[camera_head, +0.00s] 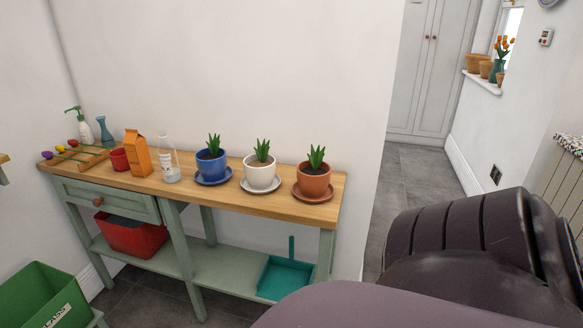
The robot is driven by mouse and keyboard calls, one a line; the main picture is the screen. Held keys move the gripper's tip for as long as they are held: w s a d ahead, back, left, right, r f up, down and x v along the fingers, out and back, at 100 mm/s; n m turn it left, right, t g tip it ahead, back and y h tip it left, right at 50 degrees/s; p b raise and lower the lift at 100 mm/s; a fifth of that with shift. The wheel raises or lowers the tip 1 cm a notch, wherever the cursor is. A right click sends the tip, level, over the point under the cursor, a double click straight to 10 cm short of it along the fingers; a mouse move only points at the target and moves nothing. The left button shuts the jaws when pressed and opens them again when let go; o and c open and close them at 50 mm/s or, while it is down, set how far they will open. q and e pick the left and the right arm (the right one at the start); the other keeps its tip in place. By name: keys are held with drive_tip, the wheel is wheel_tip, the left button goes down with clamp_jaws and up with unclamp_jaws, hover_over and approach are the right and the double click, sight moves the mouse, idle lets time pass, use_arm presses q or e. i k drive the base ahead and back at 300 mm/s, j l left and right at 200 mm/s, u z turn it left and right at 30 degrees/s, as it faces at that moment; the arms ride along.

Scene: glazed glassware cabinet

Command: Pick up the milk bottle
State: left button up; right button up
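The milk bottle (168,162) is a clear glass bottle with a label and a little white at its bottom. It stands upright on the wooden top of a green side table (236,199). An orange carton (137,154) stands just left of it, and a blue plant pot (211,166) on a saucer stands to its right. A dark part of my own arm fills the lower right, well away from the bottle. Neither gripper's fingers show.
A white pot (260,174) and a terracotta pot (314,182) stand further right on the table. A green crate (42,290) is at lower left. Floor is clear beyond the table's right end.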

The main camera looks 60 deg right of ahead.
sight(166, 154)
drive_tip(key=z, duration=1.8)
